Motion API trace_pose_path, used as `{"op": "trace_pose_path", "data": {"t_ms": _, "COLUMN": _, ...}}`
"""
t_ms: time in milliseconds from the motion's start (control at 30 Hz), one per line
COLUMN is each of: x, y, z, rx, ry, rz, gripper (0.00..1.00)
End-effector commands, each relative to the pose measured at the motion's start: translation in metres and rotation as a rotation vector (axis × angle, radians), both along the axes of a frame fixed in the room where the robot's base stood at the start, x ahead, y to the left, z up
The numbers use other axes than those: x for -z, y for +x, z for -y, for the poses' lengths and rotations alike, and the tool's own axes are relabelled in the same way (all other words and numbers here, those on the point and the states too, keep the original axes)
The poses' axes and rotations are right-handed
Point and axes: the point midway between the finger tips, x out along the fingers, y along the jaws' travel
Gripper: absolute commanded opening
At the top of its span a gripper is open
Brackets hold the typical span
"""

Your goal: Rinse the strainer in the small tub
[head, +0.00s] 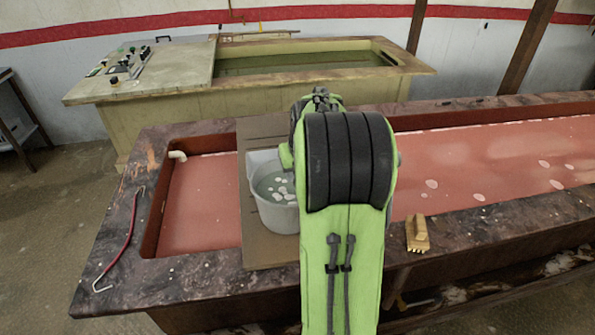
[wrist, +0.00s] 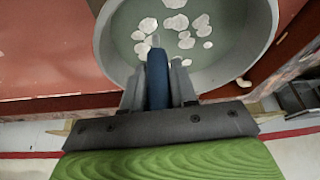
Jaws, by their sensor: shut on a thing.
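The small tub (head: 276,214) is a round grey-white vessel on a brown board, holding greenish water with white foam patches. In the wrist view the tub (wrist: 262,62) fills the upper middle. My gripper (wrist: 157,84) is shut on a blue handle (wrist: 157,72) at the tub's near rim. A short grey piece shows at the handle's far end, over the water. The strainer's bowl is not clearly seen, so I cannot tell whether it is under the water. In the head view my arm hides the gripper and the handle.
The brown board (head: 262,252) lies across a long trough (head: 200,210) of reddish liquid. A wooden brush (head: 417,234) lies on the trough's front rim. A red-handled hook (head: 127,228) lies on its left rim. A tank with a control panel (head: 135,72) stands behind.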

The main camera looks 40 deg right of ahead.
Motion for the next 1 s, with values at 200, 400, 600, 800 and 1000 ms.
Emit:
{"op": "trace_pose_path", "data": {"t_ms": 200, "x": 0.0, "y": 0.0, "z": 0.0, "rx": 0.0, "ry": 0.0, "rz": 0.001, "gripper": 0.0}}
{"op": "trace_pose_path", "data": {"t_ms": 400, "x": -0.003, "y": 0.0, "z": 0.0, "rx": 0.0, "ry": 0.0, "rz": 0.001, "gripper": 0.0}}
{"op": "trace_pose_path", "data": {"t_ms": 600, "x": -0.023, "y": 0.0, "z": 0.0, "rx": 0.0, "ry": -0.001, "rz": 0.002, "gripper": 0.0}}
{"op": "trace_pose_path", "data": {"t_ms": 800, "x": -0.041, "y": 0.0, "z": 0.0, "rx": 0.0, "ry": -0.001, "rz": 0.002, "gripper": 0.0}}
{"op": "trace_pose_path", "data": {"t_ms": 1000, "x": -0.06, "y": 0.0, "z": 0.0, "rx": -0.001, "ry": -0.001, "rz": 0.002, "gripper": 0.0}}
